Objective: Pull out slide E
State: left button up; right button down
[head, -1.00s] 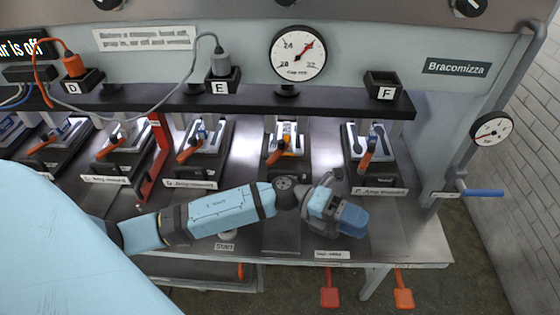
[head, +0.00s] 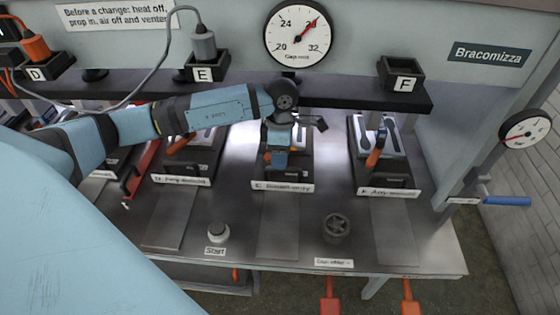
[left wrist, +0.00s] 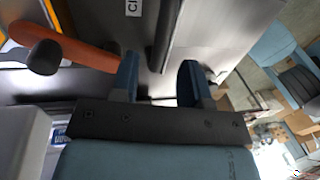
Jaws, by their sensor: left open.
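Slide E (head: 283,187) is a dark slide with a white label plate at its front, in the middle of the bench below the gauge in the head view. My left gripper (head: 277,158) is above its front part and hides much of it. In the left wrist view my left gripper (left wrist: 160,70) is open, with its two blue fingers apart. A dark bar (left wrist: 166,35) shows between and beyond the fingertips, with no visible contact. An orange-brown lever handle (left wrist: 80,47) with a dark end lies just left of the fingers. My right gripper is not in view.
Slide F (head: 388,191), with its own orange lever, is to the right. Another slide (head: 180,180) and a red bar (head: 140,175) are to the left. The strip before slide E is clear.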

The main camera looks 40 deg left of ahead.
pick_arm(q)
jog(key=shift+s+d+f, duration=0.1)
jog(key=shift+f, duration=0.55)
jog(key=shift+s+d+f, duration=0.1)
jog(key=shift+f, duration=0.55)
grip_shut()
